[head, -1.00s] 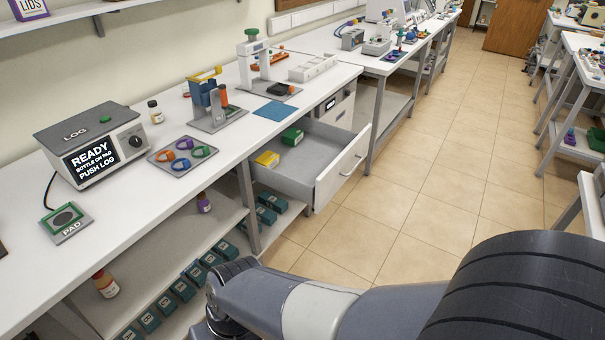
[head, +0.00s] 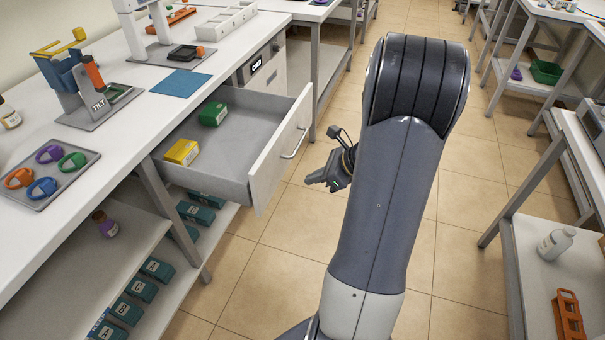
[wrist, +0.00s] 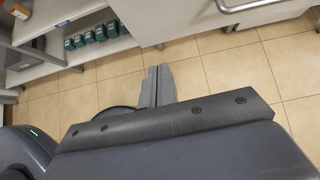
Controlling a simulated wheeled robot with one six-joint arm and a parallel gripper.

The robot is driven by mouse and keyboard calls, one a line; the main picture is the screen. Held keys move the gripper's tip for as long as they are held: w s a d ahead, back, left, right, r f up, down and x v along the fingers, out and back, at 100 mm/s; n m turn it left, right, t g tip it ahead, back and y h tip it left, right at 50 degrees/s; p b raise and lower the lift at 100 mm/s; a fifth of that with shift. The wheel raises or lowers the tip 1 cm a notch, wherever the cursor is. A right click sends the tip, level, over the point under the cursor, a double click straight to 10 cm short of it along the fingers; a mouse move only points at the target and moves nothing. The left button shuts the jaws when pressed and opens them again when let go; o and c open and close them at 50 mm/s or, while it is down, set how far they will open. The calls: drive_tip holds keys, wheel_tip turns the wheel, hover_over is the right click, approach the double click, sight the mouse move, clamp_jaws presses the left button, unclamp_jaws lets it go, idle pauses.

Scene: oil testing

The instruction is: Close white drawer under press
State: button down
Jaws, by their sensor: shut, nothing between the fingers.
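The white drawer (head: 262,172) stands pulled out from under the bench. Its front panel carries a metal bar handle (head: 296,142). Inside lie a green box (head: 213,114) and a yellow box (head: 182,152). The press (head: 140,30), a white stand on a grey base, is on the bench above, cut off by the top edge. My gripper (head: 318,181) is just right of the drawer front, apart from it. In the wrist view my gripper (wrist: 158,75) is shut and empty, with the drawer front (wrist: 175,15) and its handle (wrist: 250,6) at the top.
A shelf of teal boxes (head: 140,290) and a small bottle (head: 105,224) lies below the bench. On the bench are a tray of coloured rings (head: 45,175) and a blue mat (head: 181,82). The tiled floor is open. A side table (head: 550,270) stands at right.

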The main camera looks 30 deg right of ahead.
approach(268, 187)
wheel_tip(268, 187, down, 4)
drive_tip(key=w+a, duration=0.2)
drive_tip(key=shift+w+a+r, duration=0.15)
drive_tip(key=shift+w+a, duration=0.1)
drive_tip(key=shift+a, duration=0.05)
drive_tip(key=shift+w+a, duration=0.25)
drive_tip(key=shift+w, duration=0.1)
